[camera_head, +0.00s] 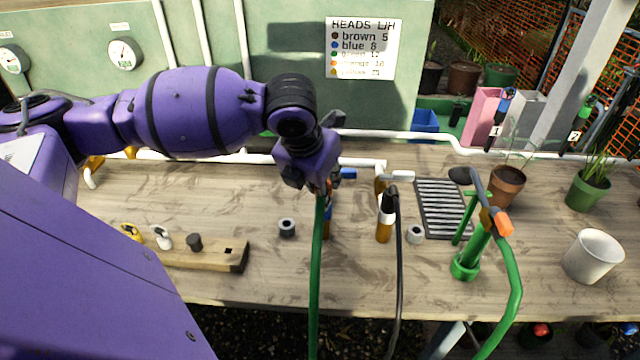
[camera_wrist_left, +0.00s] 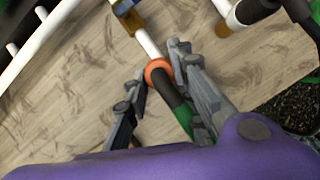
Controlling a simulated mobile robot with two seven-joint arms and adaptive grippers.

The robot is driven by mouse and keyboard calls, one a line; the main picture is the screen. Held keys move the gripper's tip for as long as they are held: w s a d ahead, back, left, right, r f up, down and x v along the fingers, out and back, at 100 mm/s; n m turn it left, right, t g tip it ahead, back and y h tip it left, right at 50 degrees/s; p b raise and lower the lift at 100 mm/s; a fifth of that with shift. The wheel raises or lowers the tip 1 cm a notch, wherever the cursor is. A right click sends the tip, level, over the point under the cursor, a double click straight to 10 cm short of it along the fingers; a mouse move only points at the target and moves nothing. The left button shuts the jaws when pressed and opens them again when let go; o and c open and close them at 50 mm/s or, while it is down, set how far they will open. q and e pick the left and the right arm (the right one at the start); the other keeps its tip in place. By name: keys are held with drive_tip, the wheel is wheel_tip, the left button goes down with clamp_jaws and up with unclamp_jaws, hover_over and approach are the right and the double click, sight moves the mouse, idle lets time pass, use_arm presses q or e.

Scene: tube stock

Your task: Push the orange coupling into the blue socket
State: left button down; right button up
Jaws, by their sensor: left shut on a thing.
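My left gripper (camera_head: 325,185) is low over the bench and shut on the orange coupling (camera_wrist_left: 158,70), which sits between its fingertips (camera_wrist_left: 160,64) in the left wrist view. A dark sleeve and the green hose (camera_wrist_left: 184,118) run back from the coupling between the fingers. The hose hangs over the bench front in the head view (camera_head: 316,270). Ahead of the coupling a white tube (camera_wrist_left: 148,42) leads towards a blue part (camera_wrist_left: 123,6), seemingly the blue socket, with a brown piece beside it. It appears right of the gripper in the head view (camera_head: 347,173). How far the tube is inserted is unclear.
A brown and white nozzle (camera_head: 384,222) with a black hose stands right of the gripper. A white pipe (camera_head: 240,157) runs along the back. Grey collars (camera_head: 287,228), a wooden block (camera_head: 215,258), a green standpipe (camera_head: 466,262) and pots surround the work area.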

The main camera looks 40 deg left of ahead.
use_arm(q)
drive_tip(key=shift+f, duration=0.2)
use_arm(e)
drive_tip(key=shift+w+r, duration=0.15)
drive_tip(key=shift+w, duration=0.05)
drive_tip(key=shift+w+a+r, duration=0.1)
drive_tip(key=shift+w, duration=0.35)
use_arm(q)
drive_tip(key=shift+f, duration=0.35)
use_arm(e)
drive_tip(key=shift+s, duration=0.25)
use_arm(q)
drive_tip(key=shift+f, duration=0.2)
use_arm(e)
drive_tip(key=shift+s, duration=0.25)
drive_tip(key=shift+w, duration=0.15)
use_arm(q)
drive_tip(key=c, duration=1.4)
unclamp_jaws()
use_arm(e)
drive_tip(key=shift+w+r, duration=0.1)
drive_tip(key=shift+w, duration=0.3)
drive_tip(key=shift+s, duration=0.1)
